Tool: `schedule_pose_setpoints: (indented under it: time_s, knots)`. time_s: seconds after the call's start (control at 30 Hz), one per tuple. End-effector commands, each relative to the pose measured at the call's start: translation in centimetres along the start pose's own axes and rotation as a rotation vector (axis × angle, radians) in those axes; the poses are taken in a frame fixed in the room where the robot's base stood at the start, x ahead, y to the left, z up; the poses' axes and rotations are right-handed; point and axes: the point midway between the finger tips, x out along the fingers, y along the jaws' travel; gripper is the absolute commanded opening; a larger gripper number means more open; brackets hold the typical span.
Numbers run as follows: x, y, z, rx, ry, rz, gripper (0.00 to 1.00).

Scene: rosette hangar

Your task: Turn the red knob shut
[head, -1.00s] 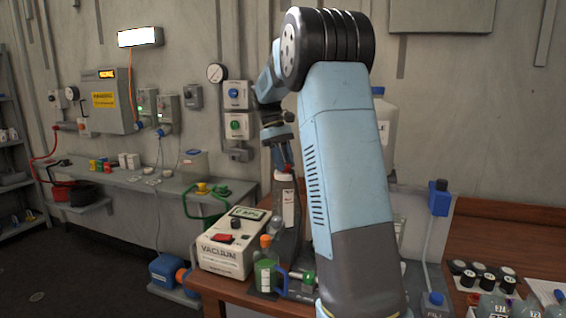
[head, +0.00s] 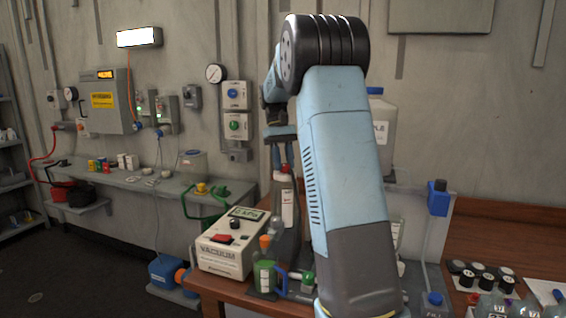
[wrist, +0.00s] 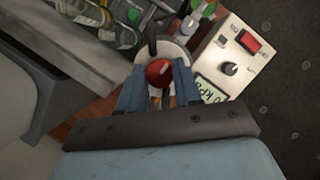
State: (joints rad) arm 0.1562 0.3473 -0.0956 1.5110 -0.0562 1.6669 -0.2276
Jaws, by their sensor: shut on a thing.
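The red knob (wrist: 159,72) shows in the wrist view between the two blue fingers of my gripper (wrist: 158,88). The fingers are closed on its sides. A pale round part with a dark lever-like piece sits around and behind the knob. In the head view my gripper (head: 282,158) points down over the wooden bench, behind my blue arm.
The white vacuum box (head: 228,247) with a red switch stands beside the gripper; it also shows in the wrist view (wrist: 228,65). Several bottles (wrist: 100,15) lie close by. A green-labelled container (head: 265,276) stands in front. Grey bottles (head: 492,305) stand at right.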

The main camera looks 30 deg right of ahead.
Motion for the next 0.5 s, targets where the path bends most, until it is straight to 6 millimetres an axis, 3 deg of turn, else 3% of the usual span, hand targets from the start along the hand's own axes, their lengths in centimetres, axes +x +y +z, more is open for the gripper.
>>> schedule_pose_setpoints:
  time_s: [0.17,0.2,0.43,0.5]
  knots:
    - [-0.05,0.01,-0.03,0.0,0.002,0.001,0.03]
    - [-0.05,0.01,-0.02,0.0,0.002,0.001,0.36]
    - [-0.01,0.0,-0.01,-0.001,0.001,0.001,0.58]
    - [0.0,0.0,0.0,-0.001,0.0,0.001,0.58]
